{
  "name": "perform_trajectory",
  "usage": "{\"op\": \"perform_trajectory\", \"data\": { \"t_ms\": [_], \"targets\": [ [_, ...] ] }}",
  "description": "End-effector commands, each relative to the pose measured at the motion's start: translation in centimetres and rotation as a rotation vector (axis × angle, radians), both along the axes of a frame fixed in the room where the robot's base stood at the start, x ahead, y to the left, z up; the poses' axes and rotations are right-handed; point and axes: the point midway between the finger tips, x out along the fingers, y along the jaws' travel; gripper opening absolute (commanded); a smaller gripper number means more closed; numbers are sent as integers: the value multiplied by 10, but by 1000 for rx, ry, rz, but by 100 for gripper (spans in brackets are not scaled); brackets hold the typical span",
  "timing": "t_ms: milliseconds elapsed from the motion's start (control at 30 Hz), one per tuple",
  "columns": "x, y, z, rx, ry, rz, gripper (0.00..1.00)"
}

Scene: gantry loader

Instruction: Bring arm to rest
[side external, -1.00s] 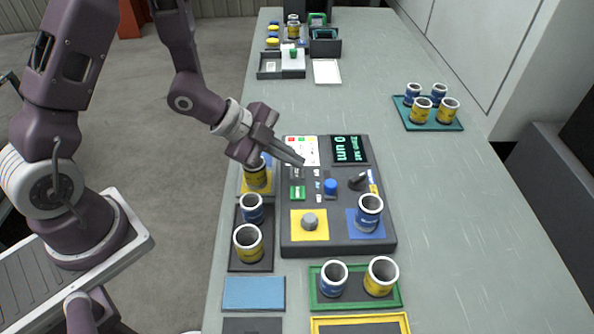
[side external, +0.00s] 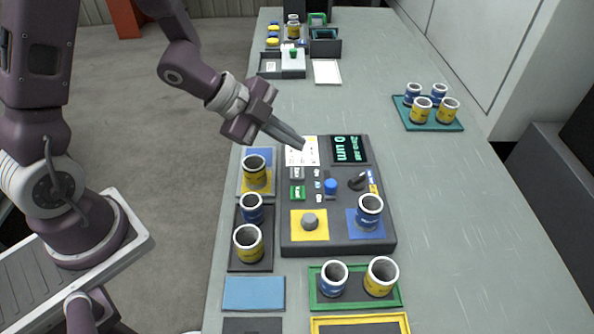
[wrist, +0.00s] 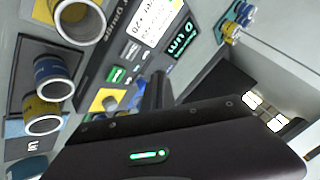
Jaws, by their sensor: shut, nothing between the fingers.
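My gripper (side external: 300,143) is shut and empty. Its closed fingers hang in the air over the back left corner of the dark control panel (side external: 290,241), apart from it as far as I can tell. The fingers also show in the wrist view (wrist: 158,92), pointing over the panel. The panel carries a lit green display (side external: 350,148), a blue knob (side external: 330,186), a black lever (side external: 358,181) and a grey knob on a yellow square (side external: 310,221). A blue cup (side external: 369,212) stands on the panel's blue square.
Left of the panel stand a yellow cup (side external: 256,172), a blue cup (side external: 252,208) and another yellow cup (side external: 248,243). A green-rimmed tray (side external: 317,304) holds two cups in front. A teal tray (side external: 440,125) with several cups stands at right.

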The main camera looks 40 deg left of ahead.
Motion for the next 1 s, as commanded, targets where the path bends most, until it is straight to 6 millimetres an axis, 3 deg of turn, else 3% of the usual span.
{"op": "perform_trajectory", "data": {
  "t_ms": [467,567,633,733,800,900,1000],
  "targets": [
    [2,3,4,13,-4,23,0],
    [8,28,29,82,-13,183,0],
    [2,57,63,126,-12,398,0],
    [-36,89,111,90,28,746,0],
    [-79,96,134,0,94,963,0],
    [-143,84,148,-164,228,1168,0],
    [-190,64,152,-294,358,1260,0]
  ]
}}
